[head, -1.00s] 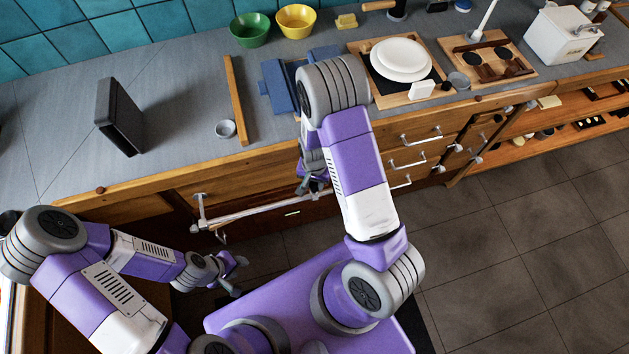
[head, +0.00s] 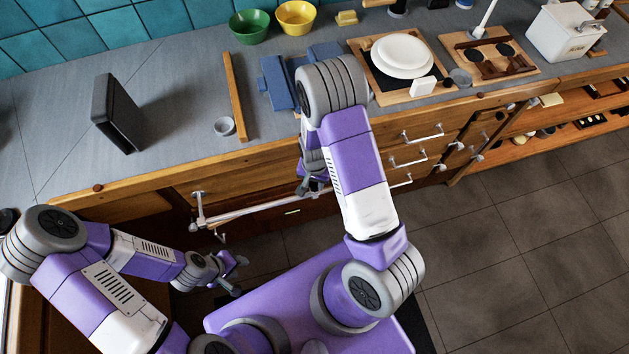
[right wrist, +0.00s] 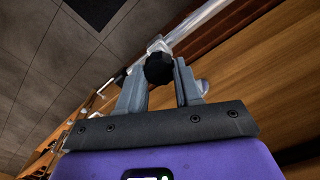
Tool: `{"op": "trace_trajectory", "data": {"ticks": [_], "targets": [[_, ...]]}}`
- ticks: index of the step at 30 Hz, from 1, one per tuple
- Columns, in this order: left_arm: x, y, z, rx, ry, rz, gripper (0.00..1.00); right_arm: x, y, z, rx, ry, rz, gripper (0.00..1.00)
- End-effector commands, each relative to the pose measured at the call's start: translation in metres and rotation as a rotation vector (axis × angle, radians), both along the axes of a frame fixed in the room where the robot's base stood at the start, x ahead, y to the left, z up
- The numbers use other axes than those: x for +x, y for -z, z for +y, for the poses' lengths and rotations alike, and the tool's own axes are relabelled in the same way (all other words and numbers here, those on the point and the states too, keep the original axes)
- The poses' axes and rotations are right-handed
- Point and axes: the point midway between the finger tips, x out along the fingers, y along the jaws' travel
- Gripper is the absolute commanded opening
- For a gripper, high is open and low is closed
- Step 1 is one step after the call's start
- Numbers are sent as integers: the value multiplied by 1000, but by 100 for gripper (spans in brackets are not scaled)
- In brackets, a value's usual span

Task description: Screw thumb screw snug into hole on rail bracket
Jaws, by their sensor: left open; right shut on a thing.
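The thumb screw with its black knob (right wrist: 159,68) sits between the fingertips of my right gripper (right wrist: 160,78), which is shut on it. Just beyond the knob, a pale metal rail bracket (right wrist: 158,46) holds the light rail (right wrist: 190,25). The knob covers the hole, so I cannot tell how deep the screw sits. In the head view the rail (head: 250,211) runs along the cabinet front, and my right gripper (head: 312,186) is at its right end, partly hidden by my arm. My left gripper (head: 238,274) is open and empty, low and apart from the rail.
The wooden counter edge (head: 150,181) is above the rail. Drawers with bar handles (head: 423,134) are right of my right arm. The tiled floor (head: 520,250) is clear at right.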

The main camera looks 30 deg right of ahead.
Motion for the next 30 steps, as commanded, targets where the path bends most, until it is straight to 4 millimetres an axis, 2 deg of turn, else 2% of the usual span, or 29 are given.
{"op": "trace_trajectory", "data": {"ticks": [5,9,19,26,30], "targets": [[0,1,0,0,0,0,43,0,0,0,0,-61,-1,0],[0,4,0,0,0,0,43,1,0,1,1,-290,-1,0],[0,8,0,0,0,0,43,1,0,1,1,-636,-2,0],[0,8,0,0,0,0,43,1,0,1,0,-652,-1,0],[0,9,0,0,0,0,43,1,1,1,0,-510,-1,0]]}}
